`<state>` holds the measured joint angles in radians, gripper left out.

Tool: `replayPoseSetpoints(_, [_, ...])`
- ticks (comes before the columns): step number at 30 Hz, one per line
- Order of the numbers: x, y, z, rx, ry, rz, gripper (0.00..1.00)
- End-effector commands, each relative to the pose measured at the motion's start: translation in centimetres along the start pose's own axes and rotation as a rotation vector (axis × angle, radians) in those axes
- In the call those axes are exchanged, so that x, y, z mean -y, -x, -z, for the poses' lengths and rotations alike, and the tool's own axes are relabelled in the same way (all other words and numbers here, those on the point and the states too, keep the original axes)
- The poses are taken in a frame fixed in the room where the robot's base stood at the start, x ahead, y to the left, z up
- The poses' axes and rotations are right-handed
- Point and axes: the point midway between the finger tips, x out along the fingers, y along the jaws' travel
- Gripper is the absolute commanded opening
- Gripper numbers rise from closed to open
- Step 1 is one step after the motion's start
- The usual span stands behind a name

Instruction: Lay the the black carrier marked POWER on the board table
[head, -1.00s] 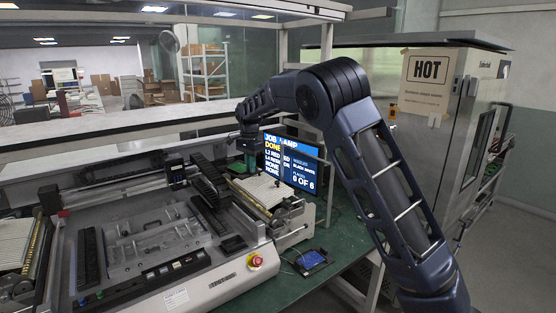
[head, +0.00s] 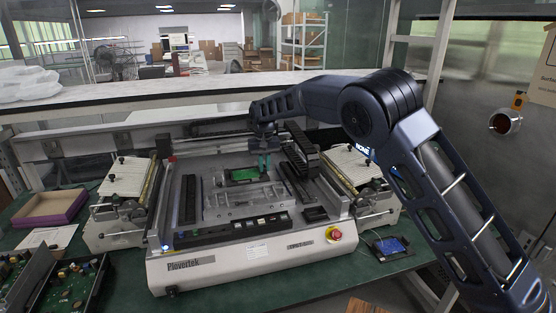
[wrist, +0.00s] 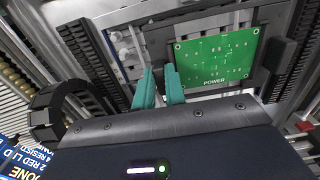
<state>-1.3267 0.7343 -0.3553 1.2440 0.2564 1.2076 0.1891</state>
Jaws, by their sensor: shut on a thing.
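The black carrier (wrist: 159,45) holds a green circuit board (wrist: 216,56) with the word POWER on its lower edge in the wrist view. My gripper (wrist: 160,82) has teal fingers shut on the carrier at its left side. In the head view, my gripper (head: 264,164) is over the back of the machine's bed, with the green board (head: 244,175) just left of the fingers. The board table (head: 240,203), a grey fixture bed, is below and in front of it. The carrier looks roughly level; I cannot tell whether it touches the bed.
Black cable chain (head: 302,147) stands right of my gripper. A red stop button (head: 335,233) is at the front right. A purple tray (head: 50,207) and an electronics box (head: 50,280) are at left.

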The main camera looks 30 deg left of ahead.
Motion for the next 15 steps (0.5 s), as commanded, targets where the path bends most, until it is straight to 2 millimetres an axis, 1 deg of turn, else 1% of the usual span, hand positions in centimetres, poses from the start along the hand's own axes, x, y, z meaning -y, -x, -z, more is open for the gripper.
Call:
replayPoseSetpoints(5, [0.3,-0.7,0.0,0.0,0.014,0.0,0.0])
replayPoseSetpoints(15, [0.2,-3.3,0.0,0.0,0.011,0.0,0.0])
